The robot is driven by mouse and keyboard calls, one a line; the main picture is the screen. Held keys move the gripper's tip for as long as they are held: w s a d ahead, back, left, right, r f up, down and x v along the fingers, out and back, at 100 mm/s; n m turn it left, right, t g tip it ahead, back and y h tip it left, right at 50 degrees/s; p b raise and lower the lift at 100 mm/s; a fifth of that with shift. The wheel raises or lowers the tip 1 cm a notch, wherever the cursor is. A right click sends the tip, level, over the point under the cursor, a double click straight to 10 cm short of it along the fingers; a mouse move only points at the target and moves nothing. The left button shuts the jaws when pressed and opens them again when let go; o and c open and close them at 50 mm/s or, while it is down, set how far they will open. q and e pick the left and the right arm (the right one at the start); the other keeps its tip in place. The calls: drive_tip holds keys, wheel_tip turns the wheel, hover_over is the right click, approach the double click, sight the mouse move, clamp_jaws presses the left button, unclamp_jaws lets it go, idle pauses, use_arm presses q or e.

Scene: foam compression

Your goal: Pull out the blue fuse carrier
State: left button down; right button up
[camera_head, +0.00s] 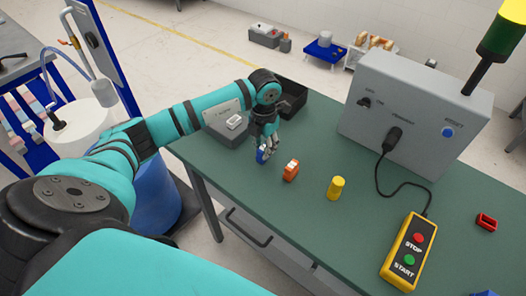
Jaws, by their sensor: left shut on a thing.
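The blue fuse carrier (261,155) shows as a small blue piece at the tips of my left gripper (266,149). My left gripper points down over the green table and is shut on the blue piece, with its fingers hiding part of it. I cannot tell whether the piece touches the table. A grey box (222,131) with a sloped face and a white part stands just left of the gripper. My right gripper is not in view.
An orange block (290,171) and a yellow cylinder (336,188) stand to the right. A black bin (291,98) is behind the gripper. A grey control box (412,112), a yellow pendant (408,252) with a cable, and a red part (486,222) occupy the right side.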

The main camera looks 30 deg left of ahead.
sight(264, 147)
use_arm(q)
drive_tip(key=shift+r+p, duration=0.9)
drive_tip(key=shift+r, duration=0.5)
idle(0.4)
drive_tip(key=shift+r+p, duration=1.55)
drive_tip(key=shift+r, duration=0.95)
